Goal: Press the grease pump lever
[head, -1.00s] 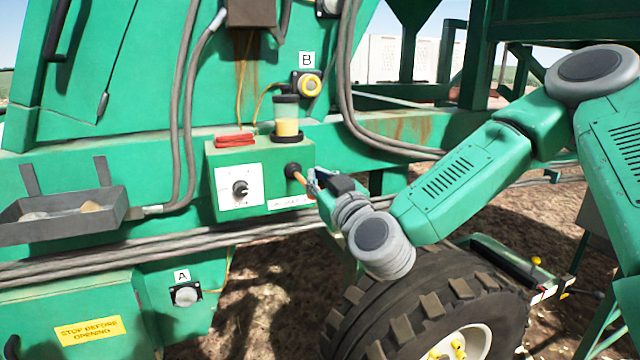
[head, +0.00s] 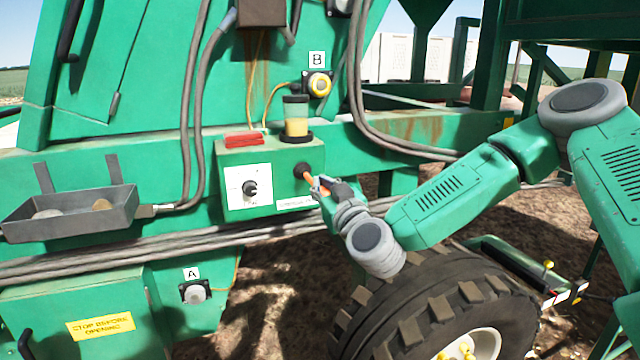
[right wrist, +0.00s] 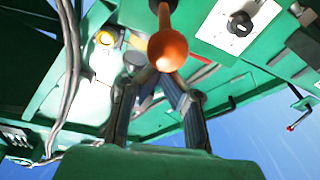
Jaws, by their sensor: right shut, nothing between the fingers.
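The grease pump is a green box (head: 228,162) with a clear reservoir of yellow grease (head: 297,118) on top. Its orange lever (head: 309,178) sticks out of a black boot at the box's right end and slopes down to the right. My right gripper (head: 319,186) is at the lever's outer end, shut and empty. In the right wrist view the lever's round orange knob (right wrist: 168,50) is in front of the closed fingers (right wrist: 155,82) and overlaps their tips. I cannot tell whether they touch. My left gripper is out of view.
The box carries a black dial (head: 250,188) and a red item (head: 243,140) on top. Hoses (head: 355,90) hang behind it. A grey tray (head: 70,218) is at left. A large tyre (head: 440,305) stands below my right arm.

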